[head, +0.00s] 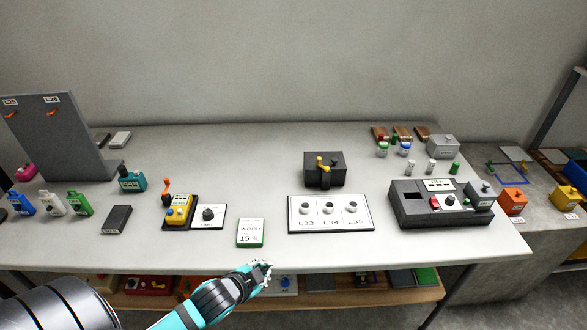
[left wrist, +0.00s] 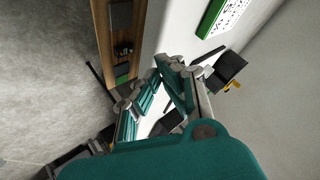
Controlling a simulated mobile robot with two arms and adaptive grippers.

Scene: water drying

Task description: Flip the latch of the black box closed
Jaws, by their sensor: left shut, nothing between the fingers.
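The black box (head: 340,174) stands toward the back middle of the table. It has a yellow handle-like part (head: 321,161) on top and a dark piece at its front; whether its latch is open or closed is too small to tell. In the left wrist view the black box (left wrist: 229,66) shows at the right with a bit of yellow. My left gripper (head: 264,268) is at the table's front edge, in front of and left of the box, well apart from it. It is shut and empty; its fingers (left wrist: 160,88) show in the left wrist view. My right gripper is not in view.
A white panel (head: 331,222) with several round knobs lies in front of the box. A green-edged card (head: 250,233) stands near my left gripper. A dark device (head: 415,205) is at the right, a yellow tool (head: 179,210) at the left. The table behind the box is clear.

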